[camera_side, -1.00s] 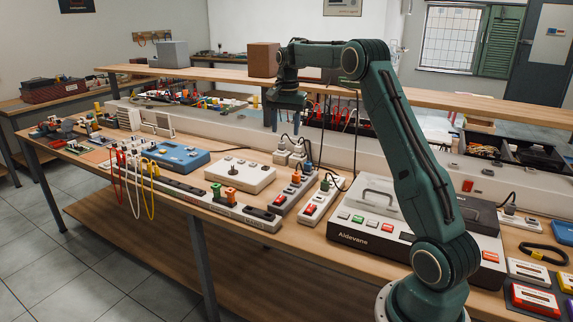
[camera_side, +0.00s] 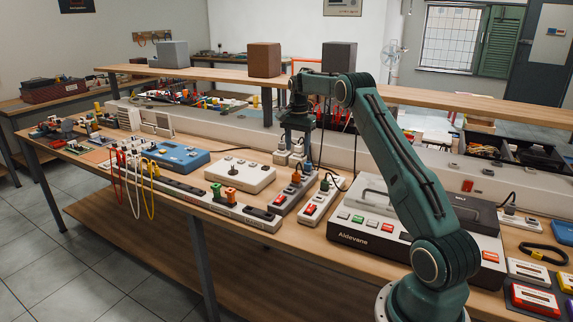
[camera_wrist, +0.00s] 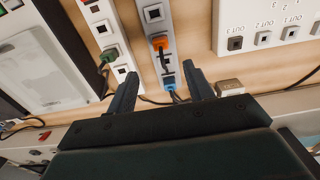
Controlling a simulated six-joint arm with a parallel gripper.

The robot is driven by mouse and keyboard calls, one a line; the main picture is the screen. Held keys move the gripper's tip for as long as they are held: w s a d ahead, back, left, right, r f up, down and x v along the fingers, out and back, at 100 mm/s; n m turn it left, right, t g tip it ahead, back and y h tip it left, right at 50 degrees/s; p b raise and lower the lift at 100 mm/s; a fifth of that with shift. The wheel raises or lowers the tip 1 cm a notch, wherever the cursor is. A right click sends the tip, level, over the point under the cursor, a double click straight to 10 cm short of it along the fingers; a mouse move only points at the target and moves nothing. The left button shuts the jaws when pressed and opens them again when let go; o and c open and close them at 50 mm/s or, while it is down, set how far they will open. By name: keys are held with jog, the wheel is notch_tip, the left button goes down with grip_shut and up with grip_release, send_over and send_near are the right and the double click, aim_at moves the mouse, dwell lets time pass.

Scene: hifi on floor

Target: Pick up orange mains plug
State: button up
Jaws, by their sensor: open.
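In the wrist view the orange plug (camera_wrist: 160,42) shows beyond my fingertips, with a blue plug (camera_wrist: 168,82) in the same strip nearer to me. My gripper (camera_side: 298,150) points down just behind the orange plug in the side view. In the wrist view my gripper (camera_wrist: 165,73) is open and empty, its fingers on either side of the blue plug's line. Whether the fingers touch anything cannot be told.
A second strip (camera_side: 320,201) with a green plug (camera_wrist: 108,54) stands close beside. A white panel (camera_side: 241,174) lies left and a large console (camera_side: 385,228) right. Another orange plug-like piece (camera_side: 231,195) is on the long front strip. Black cables run behind the strips.

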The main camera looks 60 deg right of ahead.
send_over(296, 174)
jog(key=shift+s+d+f, duration=0.1)
jog(key=shift+s+f, duration=0.05)
jog(key=shift+f, duration=3.05)
jog(key=shift+f, duration=2.6)
jog(key=c, duration=1)
jog(key=shift+r, duration=0.15)
notch_tip(296, 174, up, 20)
